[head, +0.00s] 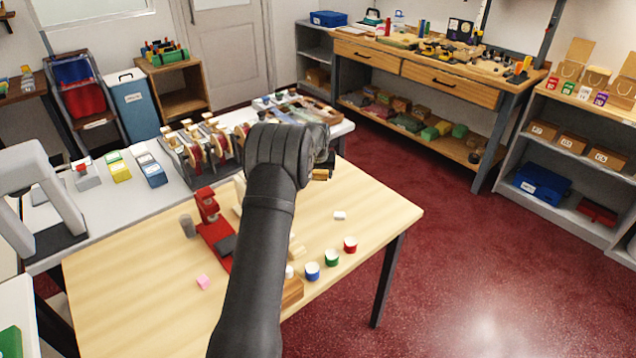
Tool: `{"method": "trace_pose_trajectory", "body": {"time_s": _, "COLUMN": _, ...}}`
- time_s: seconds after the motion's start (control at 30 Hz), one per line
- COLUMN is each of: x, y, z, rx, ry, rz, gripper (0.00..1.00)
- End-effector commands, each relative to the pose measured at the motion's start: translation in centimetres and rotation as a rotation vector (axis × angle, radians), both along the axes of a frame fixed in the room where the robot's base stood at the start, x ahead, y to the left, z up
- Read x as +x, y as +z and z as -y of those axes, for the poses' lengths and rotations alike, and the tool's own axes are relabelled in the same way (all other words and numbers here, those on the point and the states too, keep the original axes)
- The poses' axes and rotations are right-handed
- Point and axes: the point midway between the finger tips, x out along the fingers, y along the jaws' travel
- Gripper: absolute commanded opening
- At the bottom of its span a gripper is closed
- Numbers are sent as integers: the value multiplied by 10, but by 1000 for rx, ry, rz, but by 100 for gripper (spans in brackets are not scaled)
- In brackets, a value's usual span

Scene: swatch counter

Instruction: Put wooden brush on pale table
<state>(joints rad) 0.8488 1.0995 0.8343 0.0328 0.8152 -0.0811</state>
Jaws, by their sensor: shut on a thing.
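My gripper (326,164) is in the head view, above the far right part of the pale table (385,210), and my own arm hides much of it. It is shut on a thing. A small tan, wood-coloured piece (321,175) shows just under it and looks like part of the wooden brush; the rest is hidden. The pale table has a light wood top and a bare area to the right of my arm. The piece appears to be held above the top, but its exact height cannot be told.
On the pale table stand a red press-like device (214,230), a grey cylinder (187,226), a pink block (203,282), a white block (340,215), a brown block (292,291) and several coloured pots (332,258). A white counter (180,195) with spools adjoins behind.

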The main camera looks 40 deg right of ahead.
Motion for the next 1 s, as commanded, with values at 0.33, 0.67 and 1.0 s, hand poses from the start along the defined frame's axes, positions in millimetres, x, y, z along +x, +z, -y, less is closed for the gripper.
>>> {"method": "trace_pose_trajectory", "body": {"time_s": 0.33, "x": 0, "y": -39, "z": 0, "rx": 0, "ry": 0, "rz": 0, "gripper": 37}}
{"method": "trace_pose_trajectory", "body": {"time_s": 0.67, "x": 0, "y": -42, "z": 0, "rx": 0, "ry": 0, "rz": 0, "gripper": 37}}
{"method": "trace_pose_trajectory", "body": {"time_s": 1.0, "x": 0, "y": -41, "z": 0, "rx": 0, "ry": 0, "rz": 0, "gripper": 81}}
